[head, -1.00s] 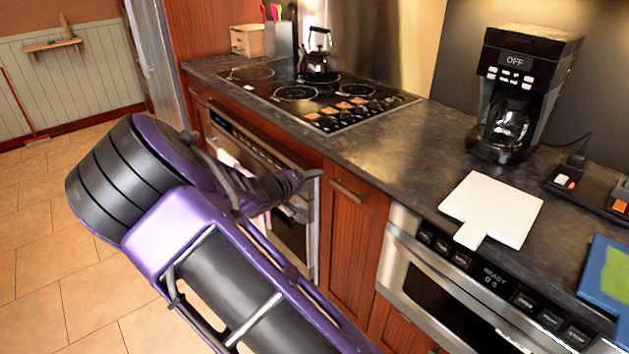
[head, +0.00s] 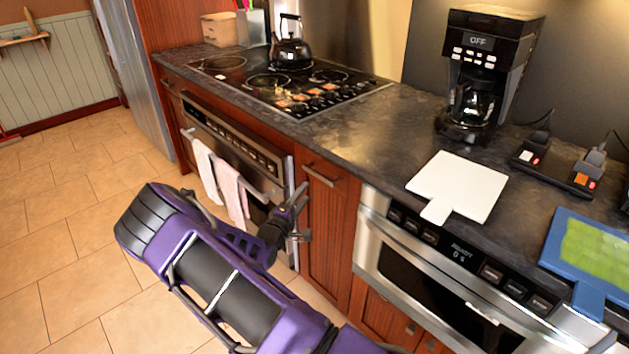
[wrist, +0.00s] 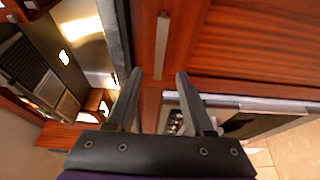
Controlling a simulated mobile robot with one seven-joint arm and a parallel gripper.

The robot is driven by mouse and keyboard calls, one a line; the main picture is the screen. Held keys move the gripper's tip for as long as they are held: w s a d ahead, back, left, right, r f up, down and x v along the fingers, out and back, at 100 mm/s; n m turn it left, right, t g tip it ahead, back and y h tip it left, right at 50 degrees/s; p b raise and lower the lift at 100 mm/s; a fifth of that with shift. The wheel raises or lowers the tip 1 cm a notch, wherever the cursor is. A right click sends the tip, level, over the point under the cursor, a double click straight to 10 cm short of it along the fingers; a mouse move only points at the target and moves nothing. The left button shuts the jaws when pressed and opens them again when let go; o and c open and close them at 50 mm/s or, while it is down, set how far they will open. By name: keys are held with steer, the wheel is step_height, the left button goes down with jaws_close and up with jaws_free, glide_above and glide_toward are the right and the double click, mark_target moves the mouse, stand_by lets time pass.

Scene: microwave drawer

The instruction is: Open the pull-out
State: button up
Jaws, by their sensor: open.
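A narrow red-brown wooden cabinet front (head: 326,225) with a short bar handle (head: 322,173) stands between the oven and the microwave drawer (head: 440,285); it is closed. The microwave drawer has a steel front and a dark window and is also closed. My gripper (head: 304,215) is in front of the oven's right edge, left of and below the bar handle in the head view. In the wrist view my gripper (wrist: 160,88) has its two fingers apart with nothing between them. The bar handle (wrist: 162,45) shows just past the fingertips, seemingly not touched.
The oven (head: 235,155) has two towels (head: 228,185) on its handle. The dark counter (head: 370,130) above holds a kettle (head: 290,45), a coffee maker (head: 480,80), a white board (head: 458,187) and a blue-green board (head: 590,250). Tiled floor (head: 70,240) lies open at left.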

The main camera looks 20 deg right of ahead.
mark_target(317, 176)
steer(key=x, duration=0.8)
steer(key=shift+w+d+b, duration=0.2)
steer(key=shift+w+b, duration=0.1)
jaws_close()
stand_by(1.0)
